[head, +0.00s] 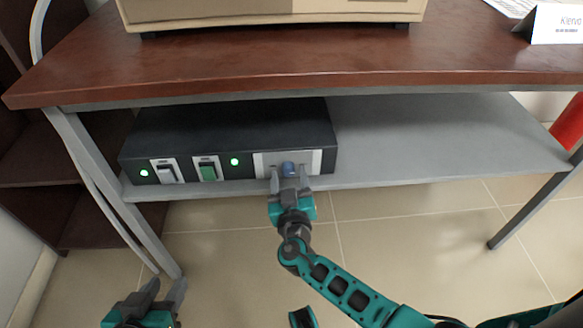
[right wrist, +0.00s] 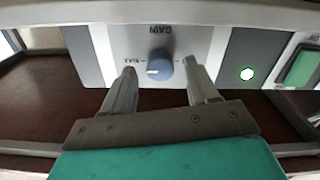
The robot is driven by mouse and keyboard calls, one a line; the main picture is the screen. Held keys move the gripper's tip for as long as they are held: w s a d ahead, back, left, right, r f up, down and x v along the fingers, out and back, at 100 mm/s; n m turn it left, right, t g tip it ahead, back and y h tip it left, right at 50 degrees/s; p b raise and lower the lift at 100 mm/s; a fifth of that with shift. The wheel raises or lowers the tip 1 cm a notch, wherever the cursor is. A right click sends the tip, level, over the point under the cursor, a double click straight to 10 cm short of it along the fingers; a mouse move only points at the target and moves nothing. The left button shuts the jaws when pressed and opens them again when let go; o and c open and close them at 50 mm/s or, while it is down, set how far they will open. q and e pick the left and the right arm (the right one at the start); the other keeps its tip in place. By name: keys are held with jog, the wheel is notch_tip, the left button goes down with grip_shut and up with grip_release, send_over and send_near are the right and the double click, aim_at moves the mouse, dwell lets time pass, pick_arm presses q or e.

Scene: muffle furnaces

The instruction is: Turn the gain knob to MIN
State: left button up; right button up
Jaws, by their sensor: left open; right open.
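The gain knob (head: 288,168) is a blue round knob on a light panel at the right end of the black control box (head: 235,130). My right gripper (head: 289,172) is open in front of it. In the right wrist view the knob (right wrist: 160,70) sits between the two open fingers (right wrist: 158,80), with visible gaps on both sides. The panel appears upside down there, with GAIN above the knob. The knob's white mark is on its left side. A small label is left of the knob; the right label is partly hidden. My left gripper (head: 163,290) is open, low at the left, away from the box.
The box stands on a grey shelf (head: 430,140) under a brown tabletop (head: 300,50). Left of the knob are a green light (head: 234,161), a green switch (head: 208,172) and a grey switch (head: 167,174). The shelf right of the box is clear.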

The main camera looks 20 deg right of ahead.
pick_arm(q)
jog(key=shift+w+d, duration=0.15)
jog(key=shift+w, duration=0.15)
pick_arm(e)
jog(key=shift+w, duration=0.3)
jog(key=shift+c, duration=0.4)
jog(key=c, duration=1)
jog(key=shift+o, duration=0.2)
